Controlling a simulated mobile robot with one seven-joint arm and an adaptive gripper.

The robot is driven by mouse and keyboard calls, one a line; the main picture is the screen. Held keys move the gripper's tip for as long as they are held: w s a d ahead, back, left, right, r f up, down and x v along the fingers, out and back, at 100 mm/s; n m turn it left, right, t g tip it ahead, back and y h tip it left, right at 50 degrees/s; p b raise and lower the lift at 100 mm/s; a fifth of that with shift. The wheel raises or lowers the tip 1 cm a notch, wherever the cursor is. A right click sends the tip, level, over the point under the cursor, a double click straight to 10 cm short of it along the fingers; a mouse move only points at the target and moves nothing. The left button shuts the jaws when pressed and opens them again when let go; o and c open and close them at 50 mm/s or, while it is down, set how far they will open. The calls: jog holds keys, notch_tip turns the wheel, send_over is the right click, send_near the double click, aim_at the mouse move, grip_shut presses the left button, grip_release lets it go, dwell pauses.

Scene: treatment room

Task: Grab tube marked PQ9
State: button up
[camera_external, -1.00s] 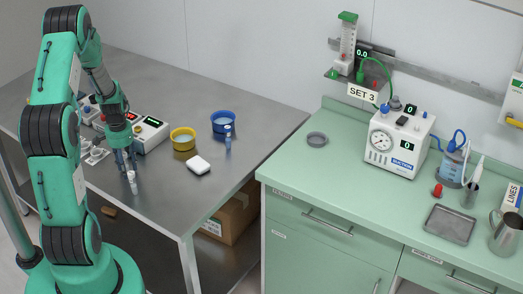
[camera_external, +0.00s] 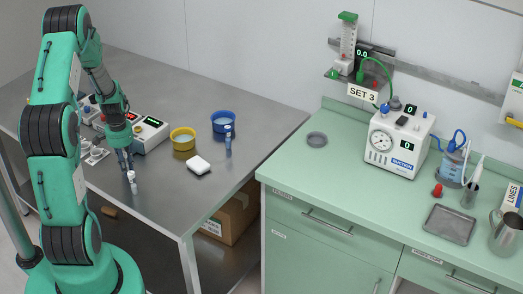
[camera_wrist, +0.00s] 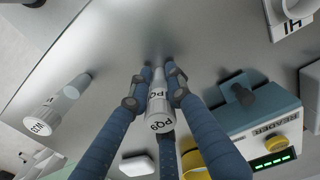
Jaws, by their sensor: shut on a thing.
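The tube marked PQ9 (camera_wrist: 158,106) is a clear, pale tube with its code on the cap, in the middle of the wrist view. My gripper (camera_wrist: 153,78) has its blue fingers closed around it, touching it from both sides. In the external view my gripper (camera_external: 125,163) is low over the steel bench, and I cannot make out the held tube there.
A reader box (camera_external: 150,134), a yellow bowl (camera_external: 183,142), a blue bowl (camera_external: 224,124), a white box (camera_external: 198,165) and a blue tube-like item (camera_external: 228,142) stand on the steel bench (camera_external: 240,95). The bench's front right is bare. A green counter (camera_external: 360,190) lies further right.

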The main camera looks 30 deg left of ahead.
jog(key=shift+r, duration=0.15)
notch_tip(320, 180, up, 4)
jog(key=shift+f+p, duration=0.2)
jog(key=shift+p, duration=0.25)
jog(key=s+d+r+p, duration=0.1)
jog(key=s+d, duration=0.8)
jog(key=s, duration=0.4)
jog(key=shift+d, duration=0.1)
jog(key=shift+r, duration=0.1)
